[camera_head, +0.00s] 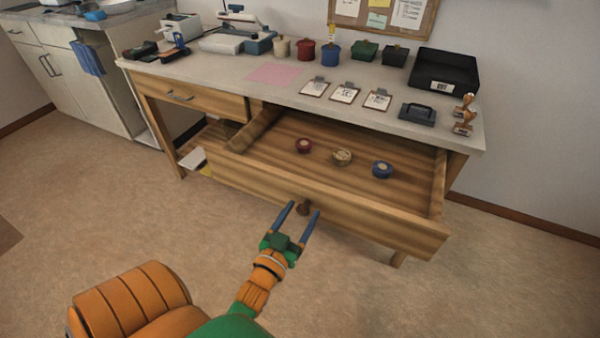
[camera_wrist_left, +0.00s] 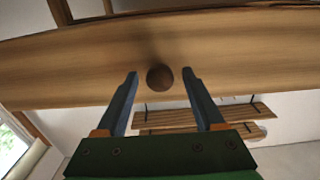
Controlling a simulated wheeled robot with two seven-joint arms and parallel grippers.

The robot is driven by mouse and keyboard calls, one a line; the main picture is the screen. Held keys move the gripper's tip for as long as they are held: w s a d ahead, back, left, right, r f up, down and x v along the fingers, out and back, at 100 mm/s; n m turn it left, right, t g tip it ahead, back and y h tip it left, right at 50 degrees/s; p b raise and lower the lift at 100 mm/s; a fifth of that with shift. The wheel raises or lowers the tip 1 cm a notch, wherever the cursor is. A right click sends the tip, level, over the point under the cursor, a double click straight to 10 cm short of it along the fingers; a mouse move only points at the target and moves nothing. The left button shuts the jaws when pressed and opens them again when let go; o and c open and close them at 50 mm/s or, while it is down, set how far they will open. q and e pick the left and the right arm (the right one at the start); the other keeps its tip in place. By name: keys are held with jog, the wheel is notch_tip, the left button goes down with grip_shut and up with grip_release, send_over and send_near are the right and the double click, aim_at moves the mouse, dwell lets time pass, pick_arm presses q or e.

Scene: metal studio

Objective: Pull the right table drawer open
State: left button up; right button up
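The right table drawer (camera_head: 392,226) is pulled well out from under the table top (camera_head: 270,83). Several small round tins or stamps, including a red one (camera_head: 304,145), a tan one (camera_head: 342,157) and a blue one (camera_head: 382,169), lie inside it. A round brown knob (camera_head: 304,207) is on its front. My left gripper (camera_head: 302,208) is open, with its blue fingers apart on either side of the knob. In the left wrist view the knob (camera_wrist_left: 160,77) sits between the fingertips, with gaps on both sides. My right gripper is not in view.
Clipboards, a black tray (camera_head: 444,70), jars and wooden-handled stamps (camera_head: 464,105) stand on the table top. The floor in front of the drawer is clear.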

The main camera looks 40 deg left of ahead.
pick_arm(q)
jog(key=v, duration=0.7)
dwell(0.4)
